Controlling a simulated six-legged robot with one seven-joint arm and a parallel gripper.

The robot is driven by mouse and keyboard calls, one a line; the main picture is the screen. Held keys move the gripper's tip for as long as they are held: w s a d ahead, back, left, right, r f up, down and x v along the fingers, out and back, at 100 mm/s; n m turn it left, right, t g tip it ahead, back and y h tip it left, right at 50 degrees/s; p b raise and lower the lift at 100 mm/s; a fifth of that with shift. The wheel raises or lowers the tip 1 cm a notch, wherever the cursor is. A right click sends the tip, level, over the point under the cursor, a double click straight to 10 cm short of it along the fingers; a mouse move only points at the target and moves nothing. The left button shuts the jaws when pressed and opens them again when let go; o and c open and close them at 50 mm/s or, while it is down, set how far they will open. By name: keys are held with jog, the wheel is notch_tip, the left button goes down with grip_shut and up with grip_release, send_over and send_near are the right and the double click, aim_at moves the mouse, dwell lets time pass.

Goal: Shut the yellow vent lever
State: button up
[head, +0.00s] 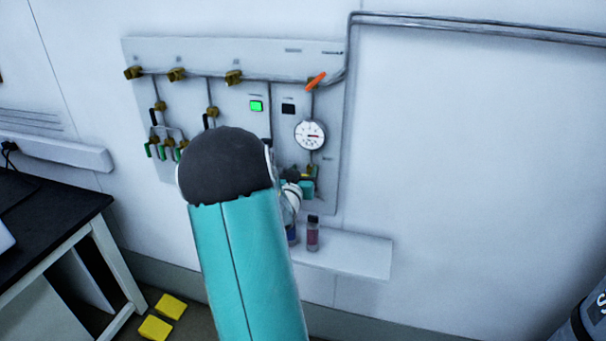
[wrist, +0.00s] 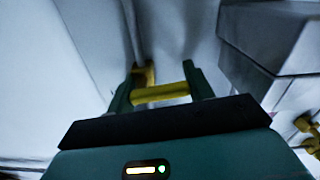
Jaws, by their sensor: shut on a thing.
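In the wrist view the yellow vent lever (wrist: 162,94) is a bar lying crosswise between the two dark green fingers of my gripper (wrist: 160,84). The fingers are shut on it, one at each end of the visible bar. Its far side meets a brass-coloured fitting (wrist: 148,71) on a vertical pipe. In the head view my gripper (head: 306,187) shows only in part at the lower right of the wall panel (head: 245,53), below the round gauge. My arm hides much of that area, and the lever is too small to make out clearly there.
A small bottle (head: 313,234) stands on a white ledge (head: 355,255) below. In the wrist view a grey box (wrist: 270,40) is close at right.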

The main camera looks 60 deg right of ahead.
jog(key=shift+r+m, duration=0.1)
jog(key=shift+m, duration=0.5)
jog(key=o, duration=1)
jog(key=shift+a, duration=0.1)
jog(key=a, duration=0.4)
jog(key=s+a, duration=0.1)
jog(key=a, duration=0.4)
jog(key=s+a, duration=0.1)
jog(key=a, duration=0.3)
jog(key=shift+s+a, duration=0.1)
jog(key=shift+a, duration=0.2)
